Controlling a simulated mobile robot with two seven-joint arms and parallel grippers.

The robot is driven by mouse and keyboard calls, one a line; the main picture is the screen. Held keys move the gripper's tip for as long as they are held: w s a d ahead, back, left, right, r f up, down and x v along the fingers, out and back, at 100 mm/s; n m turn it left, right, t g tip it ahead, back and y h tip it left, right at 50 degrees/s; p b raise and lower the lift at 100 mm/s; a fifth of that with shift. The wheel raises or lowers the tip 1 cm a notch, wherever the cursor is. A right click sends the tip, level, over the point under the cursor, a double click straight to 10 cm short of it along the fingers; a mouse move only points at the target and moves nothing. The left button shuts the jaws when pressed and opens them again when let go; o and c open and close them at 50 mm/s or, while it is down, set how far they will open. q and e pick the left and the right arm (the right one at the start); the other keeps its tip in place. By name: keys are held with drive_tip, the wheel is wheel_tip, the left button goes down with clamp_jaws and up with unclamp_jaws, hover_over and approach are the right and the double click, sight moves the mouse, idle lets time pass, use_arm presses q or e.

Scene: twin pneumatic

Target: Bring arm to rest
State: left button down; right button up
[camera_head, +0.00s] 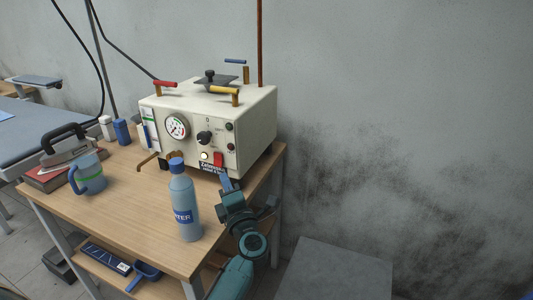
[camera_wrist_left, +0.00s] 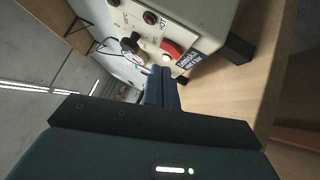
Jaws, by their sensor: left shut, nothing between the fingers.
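My left gripper (camera_head: 226,181) is shut and empty, with its blue fingers together, in front of the lower right of the white pneumatic device's front. In the left wrist view the closed fingers (camera_wrist_left: 162,88) point toward the device's front panel (camera_wrist_left: 200,20), close to a red switch (camera_wrist_left: 172,49) and a dark label (camera_wrist_left: 190,58). I cannot tell whether the fingertips touch the panel. The device (camera_head: 255,115) stands on the wooden table (camera_head: 130,205), with a round gauge (camera_head: 177,126), a dark knob and a lit round lamp on its front. My right gripper is not in view.
A blue water bottle (camera_head: 185,205) stands upright left of my gripper. A mug (camera_head: 90,175), a clothes iron (camera_head: 68,150) and small bottles (camera_head: 122,132) stand further left. A grey box-like surface (camera_head: 335,270) is at lower right. The wall is behind.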

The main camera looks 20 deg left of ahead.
use_arm(q)
drive_tip(key=s+d+f+m+t+h+p, duration=0.25)
drive_tip(key=s+d+m+h, duration=0.3)
drive_tip(key=m+h, duration=0.4)
drive_tip(key=s+d+f+m+t+h+p, duration=0.1)
drive_tip(key=s+d+m+t+h+p, duration=0.15)
drive_tip(key=s+d+m+h, duration=0.65)
drive_tip(key=s+f+m+g+y+p, duration=0.1)
drive_tip(key=s+f+m+g+p, duration=0.2)
drive_tip(key=s+f+m+g, duration=0.6)
drive_tip(key=s+m, duration=0.3)
drive_tip(key=m, duration=0.1)
drive_tip(key=shift+s+f, duration=0.3)
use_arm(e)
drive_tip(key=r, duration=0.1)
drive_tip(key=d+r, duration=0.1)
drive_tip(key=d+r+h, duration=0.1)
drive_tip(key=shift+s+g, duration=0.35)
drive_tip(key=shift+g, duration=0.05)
use_arm(q)
drive_tip(key=shift+y, duration=0.25)
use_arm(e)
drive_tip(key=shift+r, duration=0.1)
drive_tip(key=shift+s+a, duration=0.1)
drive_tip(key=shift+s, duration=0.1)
